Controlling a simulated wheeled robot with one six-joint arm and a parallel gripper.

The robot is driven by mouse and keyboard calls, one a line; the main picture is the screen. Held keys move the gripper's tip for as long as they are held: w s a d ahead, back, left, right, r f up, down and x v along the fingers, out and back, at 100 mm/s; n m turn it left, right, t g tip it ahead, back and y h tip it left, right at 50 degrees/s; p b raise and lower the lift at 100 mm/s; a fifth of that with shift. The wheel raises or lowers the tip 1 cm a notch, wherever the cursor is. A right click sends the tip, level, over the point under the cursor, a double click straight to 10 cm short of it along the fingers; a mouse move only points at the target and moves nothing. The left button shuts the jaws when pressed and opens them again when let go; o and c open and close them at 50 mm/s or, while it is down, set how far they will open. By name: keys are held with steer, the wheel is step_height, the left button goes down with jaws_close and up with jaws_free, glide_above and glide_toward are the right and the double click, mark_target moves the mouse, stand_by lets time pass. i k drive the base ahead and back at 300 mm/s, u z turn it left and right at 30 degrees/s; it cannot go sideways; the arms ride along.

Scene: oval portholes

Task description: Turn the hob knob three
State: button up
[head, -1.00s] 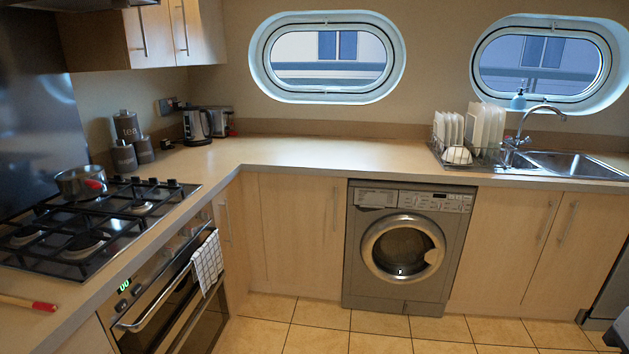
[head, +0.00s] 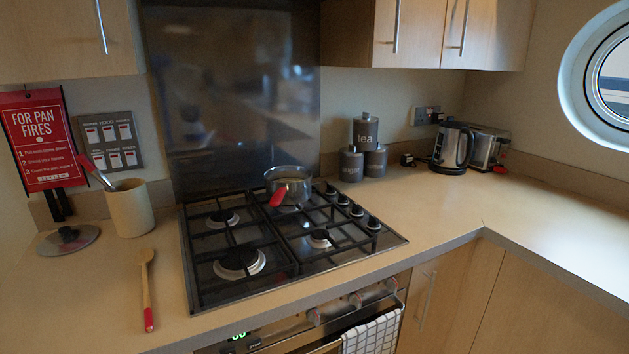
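The black gas hob (head: 205,292) is set into the worktop in the middle of the head view. A row of several small dark hob knobs (head: 357,211) runs along its right side, from the back toward the front right corner. No numbers are legible on them, so I cannot tell which one is called three. Their turned positions are too small to read. A steel saucepan (head: 291,187) with a red-ended handle stands on the back right burner. My gripper is not in view.
Oven knobs (head: 355,299) line the oven front below, beside a hanging checked towel (head: 372,335). Canisters (head: 351,163), a kettle (head: 453,147) and a toaster (head: 487,150) stand behind right. The right worktop is clear.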

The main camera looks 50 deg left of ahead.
mark_target(343, 199)
steer(key=u, duration=0.9)
steer(key=i, duration=1.65)
steer(key=u, duration=0.9)
